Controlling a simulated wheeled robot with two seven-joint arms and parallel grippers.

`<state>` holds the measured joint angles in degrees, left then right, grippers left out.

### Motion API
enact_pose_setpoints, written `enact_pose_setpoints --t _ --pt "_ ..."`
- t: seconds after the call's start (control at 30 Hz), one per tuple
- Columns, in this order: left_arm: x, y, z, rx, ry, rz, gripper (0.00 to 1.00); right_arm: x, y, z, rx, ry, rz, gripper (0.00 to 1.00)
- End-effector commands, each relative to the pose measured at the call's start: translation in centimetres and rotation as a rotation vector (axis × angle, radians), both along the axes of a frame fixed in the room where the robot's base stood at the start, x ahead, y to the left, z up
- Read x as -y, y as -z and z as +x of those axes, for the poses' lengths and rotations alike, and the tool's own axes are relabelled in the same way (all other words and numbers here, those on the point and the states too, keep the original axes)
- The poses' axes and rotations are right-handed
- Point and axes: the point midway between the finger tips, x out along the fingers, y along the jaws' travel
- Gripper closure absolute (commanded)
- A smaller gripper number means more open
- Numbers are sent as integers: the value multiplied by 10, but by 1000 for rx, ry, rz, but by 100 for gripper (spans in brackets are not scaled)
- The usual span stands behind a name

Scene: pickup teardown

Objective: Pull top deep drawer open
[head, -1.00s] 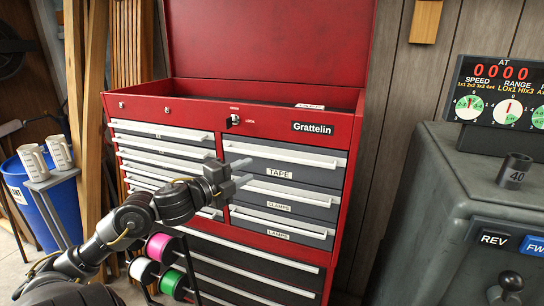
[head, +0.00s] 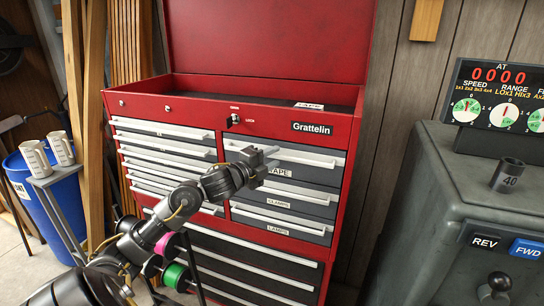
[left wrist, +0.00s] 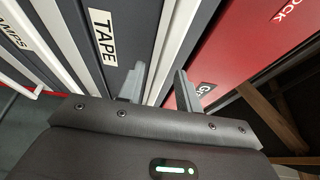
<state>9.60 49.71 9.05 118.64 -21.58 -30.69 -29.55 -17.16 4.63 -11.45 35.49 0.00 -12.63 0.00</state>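The red tool chest (head: 265,124) holds a top deep drawer (head: 318,170) with a grey front, a "TAPE" label and a long pale handle (head: 315,158) along its upper edge. The drawer looks shut. My left gripper (head: 262,155) is in front of the left part of this drawer and covers part of its handle and label. In the left wrist view, my left gripper (left wrist: 161,90) is open, with a gap between its fingers. The pale handle (left wrist: 178,38) lies ahead, in line with that gap; I cannot tell whether the fingers touch it. My right gripper is out of view.
Deep drawers labelled "CLAMPS" (head: 310,199) and "LAMPS" (head: 310,227) sit below. A spool rack with pink (head: 165,243) and green (head: 174,275) spools stands below my left arm. A grey machine (head: 440,215) stands at the right. A blue bin (head: 42,205) is at the left.

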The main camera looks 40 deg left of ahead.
Motion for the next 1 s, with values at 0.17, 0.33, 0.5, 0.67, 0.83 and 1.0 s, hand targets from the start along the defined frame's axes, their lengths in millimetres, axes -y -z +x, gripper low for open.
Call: enact_pose_setpoints --t 0.17,0.33,0.5,0.67,0.83,1.0 --pt "0 0 1 0 0 0 65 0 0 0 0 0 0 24" --pt "0 0 1 0 0 0 75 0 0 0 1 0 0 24" --pt "0 0 1 0 0 0 97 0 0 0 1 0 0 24" --pt "0 0 1 0 0 0 100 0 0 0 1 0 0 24" --pt "1 0 1 0 1 0 100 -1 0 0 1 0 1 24" --pt "17 0 -1 -1 23 0 100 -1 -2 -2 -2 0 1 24"
